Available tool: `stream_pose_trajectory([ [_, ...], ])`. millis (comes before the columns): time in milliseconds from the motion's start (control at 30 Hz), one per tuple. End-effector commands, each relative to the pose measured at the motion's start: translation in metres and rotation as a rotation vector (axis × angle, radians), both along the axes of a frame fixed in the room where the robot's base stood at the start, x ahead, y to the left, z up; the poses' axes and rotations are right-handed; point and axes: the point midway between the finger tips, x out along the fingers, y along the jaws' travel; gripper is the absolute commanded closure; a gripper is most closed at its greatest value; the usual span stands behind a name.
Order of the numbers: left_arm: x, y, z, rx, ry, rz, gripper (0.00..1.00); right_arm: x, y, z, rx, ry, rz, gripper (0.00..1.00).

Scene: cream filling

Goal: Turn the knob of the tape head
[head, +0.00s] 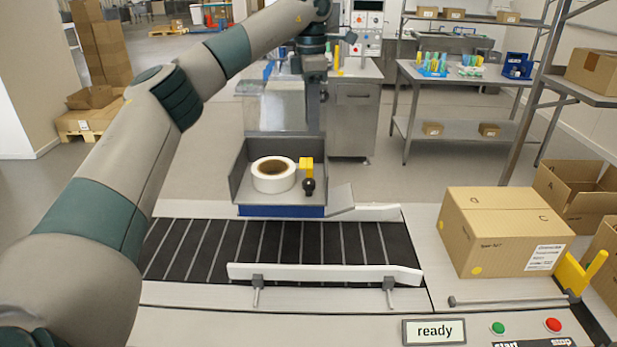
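The tape head (238,190) is a grey open housing on a blue base behind the conveyor. A white tape roll (273,183) with a brown core sits in it. To the right of the roll is a yellow block (306,163) with a small black knob (308,185) below it. My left arm reaches in from the left and arches over the conveyor. Its dark wrist and gripper (314,70) point down above and behind the knob, apart from it in the picture. The fingers blend into the dark upright behind, so their opening is unclear. My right gripper is out of view.
The black slatted conveyor (200,248) with white guide rails (325,273) lies in front. A closed carton (500,235) stands at right, beside a yellow-ended lever (580,272). A display (434,331) reads "ready", near green and red buttons.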

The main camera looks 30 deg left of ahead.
Motion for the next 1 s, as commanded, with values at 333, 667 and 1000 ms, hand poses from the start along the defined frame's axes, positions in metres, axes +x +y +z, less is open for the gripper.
stream_pose_trajectory([
  [333, -0.004, 0.008, 0.006, 0.019, 0.011, 0.012, 0.64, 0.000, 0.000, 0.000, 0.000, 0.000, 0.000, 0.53],
  [667, -0.004, 0.008, -0.006, 0.017, 0.011, 0.010, 0.64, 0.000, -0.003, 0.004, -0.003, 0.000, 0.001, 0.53],
  [1000, -0.005, 0.009, -0.054, 0.017, 0.014, 0.011, 0.64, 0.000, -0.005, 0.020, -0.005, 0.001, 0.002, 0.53],
])
